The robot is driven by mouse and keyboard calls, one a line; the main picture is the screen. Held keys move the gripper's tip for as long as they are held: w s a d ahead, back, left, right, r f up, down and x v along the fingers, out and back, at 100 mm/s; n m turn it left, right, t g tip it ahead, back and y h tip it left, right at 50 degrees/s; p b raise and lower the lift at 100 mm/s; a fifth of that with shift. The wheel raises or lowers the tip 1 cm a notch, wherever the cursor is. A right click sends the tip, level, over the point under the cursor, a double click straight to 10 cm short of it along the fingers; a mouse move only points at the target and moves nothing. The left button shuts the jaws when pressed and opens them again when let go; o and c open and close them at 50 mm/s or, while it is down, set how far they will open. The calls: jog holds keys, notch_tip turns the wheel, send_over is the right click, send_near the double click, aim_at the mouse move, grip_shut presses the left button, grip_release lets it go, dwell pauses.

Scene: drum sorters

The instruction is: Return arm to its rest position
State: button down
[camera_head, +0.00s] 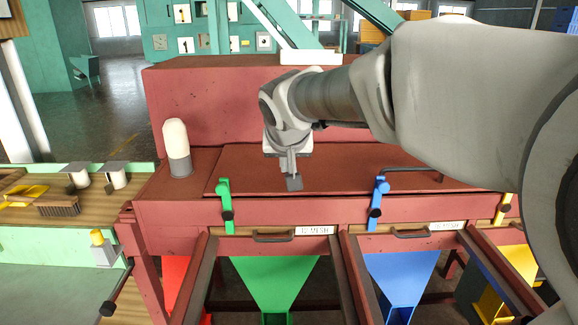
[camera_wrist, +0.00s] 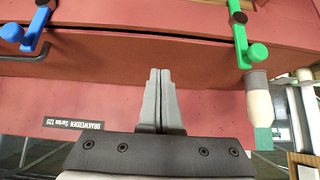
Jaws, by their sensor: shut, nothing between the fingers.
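My gripper (camera_head: 292,177) hangs from my bent arm over the lid of the red sorter machine (camera_head: 180,95), pointing down. In the wrist view my gripper (camera_wrist: 160,75) has its two grey fingers pressed together with nothing between them. The fingers appear above the red lid, near its front edge; I cannot tell the exact gap. My arm reaches in from the right of the head view and hides part of the machine.
A green clamp (camera_head: 226,205) and a blue clamp (camera_head: 377,203) stand on the machine's front edge. A white-capped cylinder (camera_head: 177,148) stands at its left end. Green (camera_head: 274,280) and blue (camera_head: 402,275) chutes are below. A bench with a brush (camera_head: 58,206) is at left.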

jog(key=s+d+g, duration=0.1)
jog(key=s+d, duration=1)
jog(key=s, duration=0.4)
jog(key=s+d+f, duration=0.2)
jog(key=s+f, duration=0.1)
jog(key=s, duration=0.3)
jog(key=s+d+f+g, duration=0.1)
jog(key=s+d+f, duration=0.1)
jog(key=s+f, duration=0.2)
jog(key=shift+s+g, duration=0.3)
jog(key=shift+s, duration=0.95)
jog(key=shift+d, duration=0.1)
